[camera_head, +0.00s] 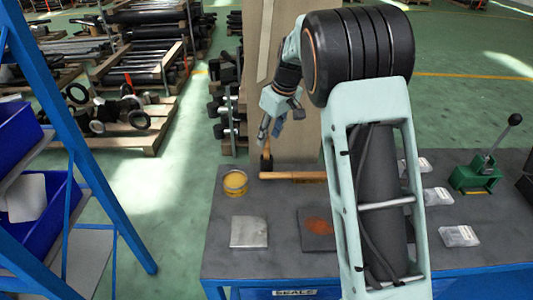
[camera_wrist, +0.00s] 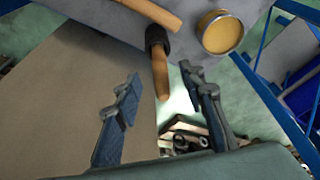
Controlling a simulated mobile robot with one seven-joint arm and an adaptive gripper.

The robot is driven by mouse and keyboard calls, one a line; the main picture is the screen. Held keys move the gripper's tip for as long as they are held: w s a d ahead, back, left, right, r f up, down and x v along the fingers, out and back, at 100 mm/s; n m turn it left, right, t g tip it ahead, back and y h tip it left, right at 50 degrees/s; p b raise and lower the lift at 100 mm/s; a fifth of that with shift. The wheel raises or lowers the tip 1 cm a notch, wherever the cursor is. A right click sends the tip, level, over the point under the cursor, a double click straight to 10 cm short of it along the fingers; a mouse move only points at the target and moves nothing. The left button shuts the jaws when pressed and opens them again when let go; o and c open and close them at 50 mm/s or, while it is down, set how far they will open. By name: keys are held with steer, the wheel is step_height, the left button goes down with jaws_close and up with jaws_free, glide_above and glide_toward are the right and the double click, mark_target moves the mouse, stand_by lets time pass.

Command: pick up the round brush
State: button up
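The round brush (camera_head: 266,157) is at the far left part of the grey workbench, with a dark bristle end and an orange-brown wooden handle. In the wrist view the brush (camera_wrist: 157,48) has its handle pointing toward my gripper (camera_wrist: 160,76). The handle's end appears between the two spread fingers, with a gap on both sides. In the head view my gripper (camera_head: 270,128) is just above the handle. It is open and holds nothing. I cannot tell how deep the handle lies between the fingers.
A wooden handle (camera_head: 293,176) lies close beside the brush's dark end. A yellow-topped round tin (camera_head: 235,184) stands to the left. A tan column (camera_head: 280,60) rises behind the bench. A blue rack (camera_head: 75,130) stands left. A green lever tool (camera_head: 475,178) sits at the right.

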mark_target(266, 160)
steer(key=x, duration=0.4)
steer(key=shift+w+a+p, duration=0.1)
steer(key=shift+p, duration=0.2)
jaws_close()
